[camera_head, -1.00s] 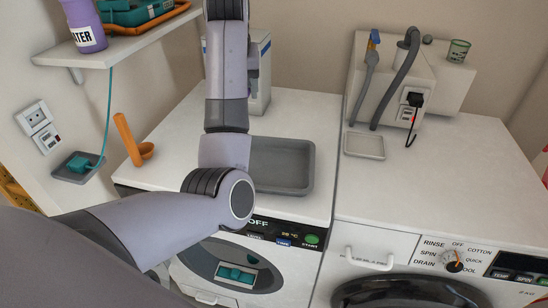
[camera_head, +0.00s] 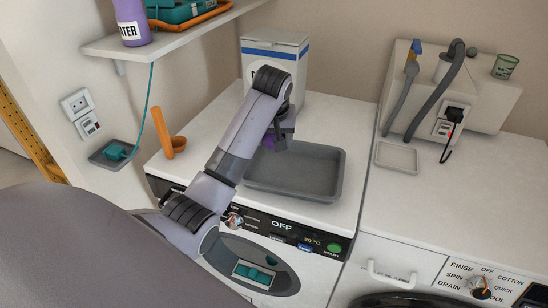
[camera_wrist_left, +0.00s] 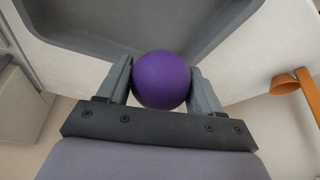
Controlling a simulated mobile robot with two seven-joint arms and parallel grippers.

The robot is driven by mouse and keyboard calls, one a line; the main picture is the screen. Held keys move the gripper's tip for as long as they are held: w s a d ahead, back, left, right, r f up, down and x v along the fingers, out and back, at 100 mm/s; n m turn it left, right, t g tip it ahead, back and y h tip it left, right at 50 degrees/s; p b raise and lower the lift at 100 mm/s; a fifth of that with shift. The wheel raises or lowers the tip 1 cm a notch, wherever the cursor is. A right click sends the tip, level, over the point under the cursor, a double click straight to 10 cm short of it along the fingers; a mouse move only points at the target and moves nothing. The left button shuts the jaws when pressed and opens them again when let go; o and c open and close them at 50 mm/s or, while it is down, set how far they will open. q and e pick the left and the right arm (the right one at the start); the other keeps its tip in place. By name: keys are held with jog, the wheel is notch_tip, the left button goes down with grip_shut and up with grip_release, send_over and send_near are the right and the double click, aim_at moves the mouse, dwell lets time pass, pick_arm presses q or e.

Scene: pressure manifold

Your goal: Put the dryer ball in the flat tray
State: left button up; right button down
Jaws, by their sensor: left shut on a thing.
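The dryer ball is a purple ball (camera_wrist_left: 161,80), held between the two fingers of my left gripper (camera_wrist_left: 160,74). In the head view only a small purple part of the ball (camera_head: 268,143) shows under my left wrist. A wide grey tray (camera_head: 300,191) with raised walls lies on the left washer top. The ball is at that tray's back left edge in the head view; its height above the tray is hard to tell. A smaller, shallow pale tray (camera_head: 396,157) lies on the right machine top. My right gripper is not in view.
A white box with a blue stripe (camera_head: 283,43) stands behind the grey tray. An orange scoop (camera_head: 170,146) is at the left. A shelf (camera_head: 170,40) holds a purple bottle and teal case. A hose (camera_head: 425,90) and black plug (camera_head: 454,116) are at the right.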

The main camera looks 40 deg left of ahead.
aim_at(274, 165)
pick_arm(q)
jog(key=shift+f, duration=3.55)
jog(key=shift+f, duration=0.1)
jog(key=o, duration=1)
jog(key=shift+o, duration=0.2)
jog(key=v, duration=1.2)
jog(key=shift+s, duration=0.15)
